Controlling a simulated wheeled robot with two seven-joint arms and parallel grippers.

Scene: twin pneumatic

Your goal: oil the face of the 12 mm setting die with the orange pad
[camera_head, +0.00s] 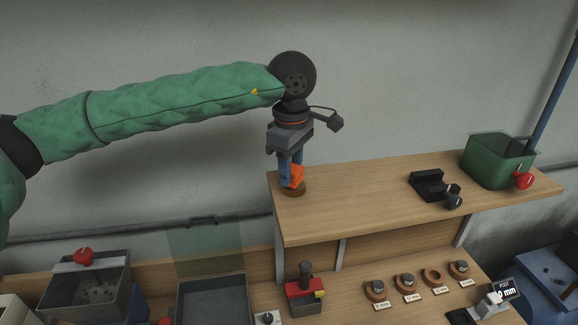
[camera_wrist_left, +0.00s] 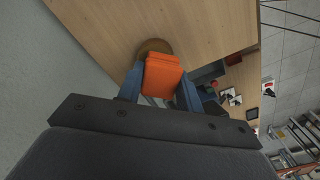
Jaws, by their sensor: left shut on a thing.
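My left gripper (camera_head: 290,172) is over the left end of the raised wooden shelf, its blue fingers shut on the orange pad (camera_head: 295,178). The orange pad also shows in the left wrist view (camera_wrist_left: 162,76) between the two fingers. A round brown base (camera_head: 293,189) is under the pad at the shelf's corner; it also shows in the left wrist view (camera_wrist_left: 152,47). I cannot tell whether the pad touches it. Several round wooden-based dies stand in a row on the lower bench, with labels in front. The 12 mm one cannot be picked out surely, as the labels are small. My right gripper is not in view.
The shelf (camera_head: 350,206) also holds a black cradle (camera_head: 428,184) and a green bin (camera_head: 498,160) with a red knob. Below are a hand press (camera_head: 305,290), a grey tray (camera_head: 212,300), a grey bin (camera_head: 90,285) and a digital gauge (camera_head: 495,300). The shelf's middle is clear.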

